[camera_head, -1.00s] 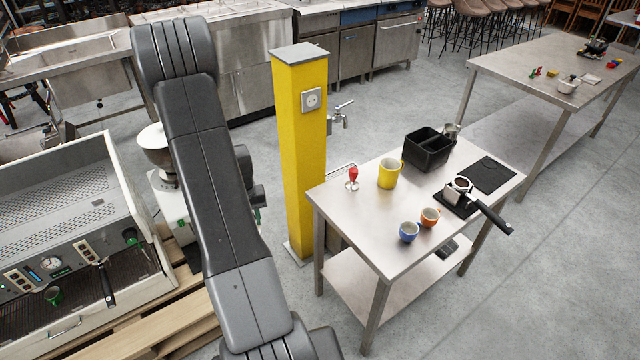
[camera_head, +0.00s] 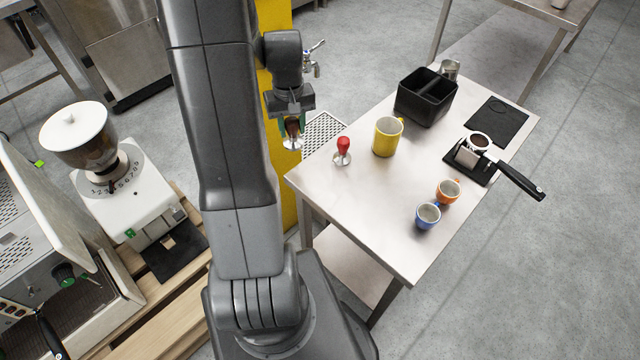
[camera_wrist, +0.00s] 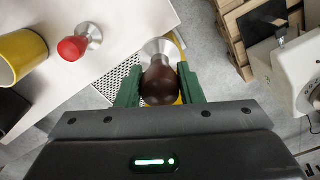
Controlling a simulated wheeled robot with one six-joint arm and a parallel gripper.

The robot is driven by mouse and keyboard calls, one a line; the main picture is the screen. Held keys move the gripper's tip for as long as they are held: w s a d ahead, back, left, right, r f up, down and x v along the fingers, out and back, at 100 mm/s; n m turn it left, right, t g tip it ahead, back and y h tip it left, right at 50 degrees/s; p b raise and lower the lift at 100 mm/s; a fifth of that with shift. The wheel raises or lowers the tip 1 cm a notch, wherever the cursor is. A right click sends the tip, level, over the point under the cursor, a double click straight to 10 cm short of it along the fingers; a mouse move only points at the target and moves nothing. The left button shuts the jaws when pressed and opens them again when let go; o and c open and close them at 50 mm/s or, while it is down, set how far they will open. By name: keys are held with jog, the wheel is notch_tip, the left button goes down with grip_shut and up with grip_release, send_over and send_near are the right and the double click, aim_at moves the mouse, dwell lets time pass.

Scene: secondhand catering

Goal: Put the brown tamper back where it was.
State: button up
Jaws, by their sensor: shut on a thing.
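The brown tamper (camera_wrist: 160,82) has a dark brown handle and a round metal base. My gripper (camera_head: 291,126) is shut on its handle, with green fingers on either side in the wrist view (camera_wrist: 159,88). In the head view the tamper (camera_head: 292,130) hangs base down in the air, just left of the steel table's (camera_head: 375,215) far left corner and in front of the yellow pillar. A red-handled tamper (camera_head: 342,150) stands on the table near that corner; it also shows at upper left in the wrist view (camera_wrist: 74,47).
On the table stand a yellow mug (camera_head: 387,138), a black knock box (camera_head: 426,97), orange (camera_head: 447,192) and blue (camera_head: 427,216) cups, a portafilter (camera_head: 480,145) on a stand and a black mat (camera_head: 496,120). The table's front left is bare. A grinder (camera_head: 120,190) stands left.

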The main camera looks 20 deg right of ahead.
jog(key=s+d+b, duration=0.2)
jog(key=s+d, duration=0.3)
jog(key=s, duration=0.1)
jog(key=shift+s+f, duration=0.1)
jog(key=shift+f, duration=4.55)
jog(key=shift+f, duration=0.25)
jog(key=o, duration=1.2)
jog(key=shift+r, duration=0.1)
notch_tip(320, 180, up, 12)
jog(key=shift+r, duration=0.15)
